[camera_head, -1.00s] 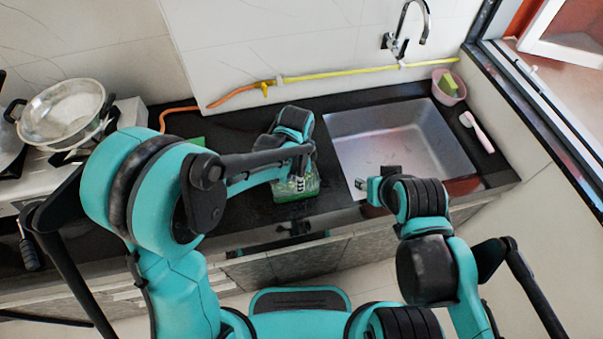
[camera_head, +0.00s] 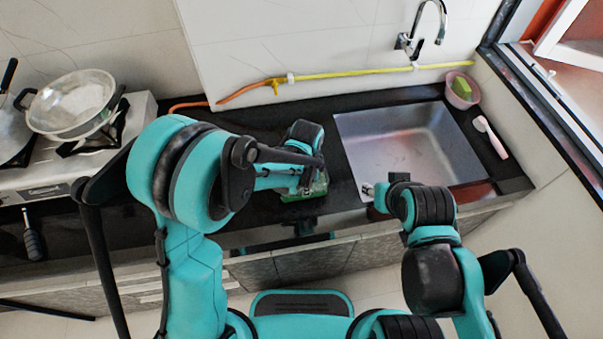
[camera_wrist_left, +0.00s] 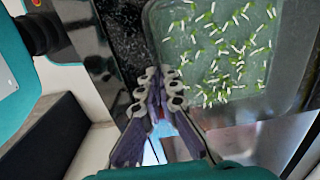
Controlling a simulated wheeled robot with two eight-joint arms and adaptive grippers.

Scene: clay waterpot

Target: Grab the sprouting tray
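The sprouting tray (camera_head: 319,188) is a clear green tray on the dark counter, left of the sink. My left gripper hides much of it in the head view. In the left wrist view the tray (camera_wrist_left: 210,45) shows at the top right, with white and green sprouts inside. My left gripper (camera_wrist_left: 162,75) has its fingertips close together at the tray's near left rim and looks shut on it. In the head view this gripper (camera_head: 309,180) is over the tray. Whether the tray is lifted is unclear. My right gripper (camera_head: 368,189) is by the sink's front left corner; its fingers are too small to read.
The metal sink (camera_head: 415,150) is right of the tray. A pink pot (camera_head: 462,92) and a pink-handled brush (camera_head: 492,138) are beyond it. A stove (camera_head: 50,180) with a metal pan (camera_head: 72,102) is at the left. A yellow hose (camera_head: 355,73) runs along the back wall.

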